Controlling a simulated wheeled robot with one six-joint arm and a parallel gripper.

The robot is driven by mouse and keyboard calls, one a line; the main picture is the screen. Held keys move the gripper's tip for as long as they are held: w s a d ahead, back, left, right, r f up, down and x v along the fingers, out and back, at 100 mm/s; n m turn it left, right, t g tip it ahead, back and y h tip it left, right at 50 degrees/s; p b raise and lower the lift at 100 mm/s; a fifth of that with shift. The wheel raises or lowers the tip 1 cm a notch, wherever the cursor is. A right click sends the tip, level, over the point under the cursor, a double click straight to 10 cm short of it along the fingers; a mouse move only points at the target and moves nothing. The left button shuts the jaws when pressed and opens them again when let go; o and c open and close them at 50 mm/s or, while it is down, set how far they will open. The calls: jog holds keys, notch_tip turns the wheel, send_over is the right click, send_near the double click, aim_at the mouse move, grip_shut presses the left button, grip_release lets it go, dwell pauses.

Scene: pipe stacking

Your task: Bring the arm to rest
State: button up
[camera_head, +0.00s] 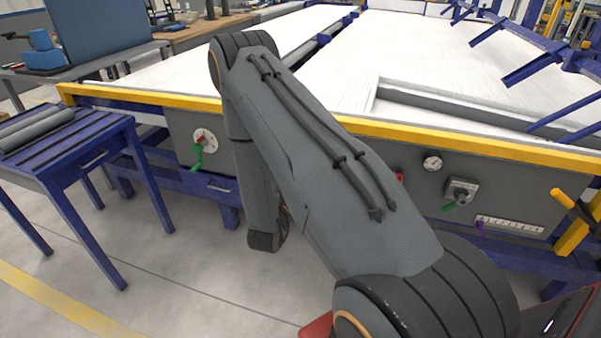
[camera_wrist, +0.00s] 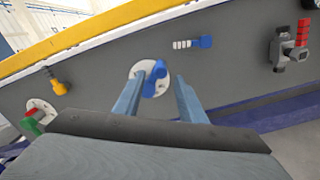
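My arm fills the middle of the head view, with its upper link running up and left from the lower right and its forearm folded down in front of the grey panel (camera_head: 350,165). My gripper is hidden in that view. In the wrist view my gripper (camera_wrist: 159,76) is open, with its two blue-grey fingers apart and nothing held. A blue handle (camera_wrist: 155,82) on a white round plate (camera_wrist: 147,68) shows beyond and between the fingers. I cannot tell whether a finger touches it.
A blue table (camera_head: 70,155) with grey pipes (camera_head: 36,128) stands at the left. The panel carries a dial with a green handle (camera_head: 197,150), a gauge (camera_head: 432,161) and a switch box (camera_head: 461,190). A yellow handle (camera_head: 576,215) sticks out at right. Lower-left floor is clear.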

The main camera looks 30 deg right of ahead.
jog(key=shift+s+a, duration=0.25)
jog(key=shift+a, duration=0.05)
jog(key=shift+w+r, duration=0.1)
jog(key=s+a+r+m+g+y+p, duration=0.1)
jog(key=a+r+m+g+y+p, duration=0.1)
jog(key=a+r+m+y, duration=0.5)
jog(key=a+r+m+g+y+p, duration=0.25)
jog(key=a+m+y, duration=0.25)
jog(key=a, duration=0.3)
jog(key=s+a+r+m+g+p, duration=0.1)
jog(key=s+r+m+g, duration=0.1)
jog(key=s, duration=0.6)
jog(key=s+a+r+m+g+y+p, duration=0.1)
jog(key=s+r+m, duration=0.3)
jog(key=s, duration=0.5)
jog(key=s+a+r+m+g+p, duration=0.1)
jog(key=s+a+r+m+g, duration=0.2)
jog(key=s+r, duration=0.4)
jog(key=shift+s+a+g+y, duration=0.2)
jog(key=shift+s+g+y, duration=0.3)
jog(key=shift+s, duration=0.6)
